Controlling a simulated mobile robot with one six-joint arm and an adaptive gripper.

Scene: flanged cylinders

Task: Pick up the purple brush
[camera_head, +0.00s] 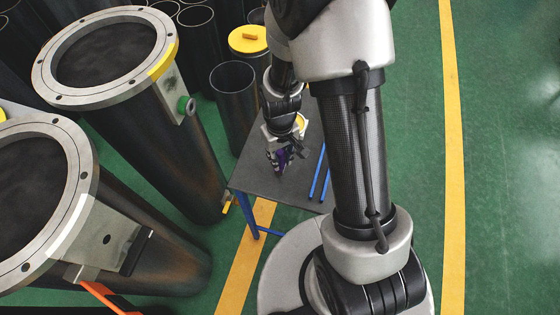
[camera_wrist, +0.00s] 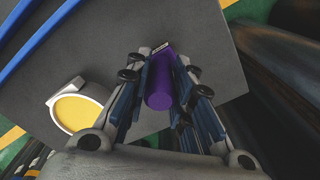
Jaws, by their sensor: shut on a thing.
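The purple brush (camera_wrist: 159,84) lies between the two fingers of my gripper (camera_wrist: 160,88) in the wrist view, with its rounded purple end toward the camera. My gripper is shut on it, a finger on each side. In the head view my gripper (camera_head: 281,160) is over the dark table, and a little purple of the brush (camera_head: 283,158) shows between its fingers. The far end of the brush is small and mostly hidden. I cannot tell whether the brush touches the table top.
The dark table (camera_head: 262,189) has blue legs. Blue rods (camera_head: 320,172) lie to the right of my gripper. A white and yellow round object (camera_wrist: 78,112) is on the table. Large flanged cylinders (camera_head: 150,130) stand close at left. Green floor is free at right.

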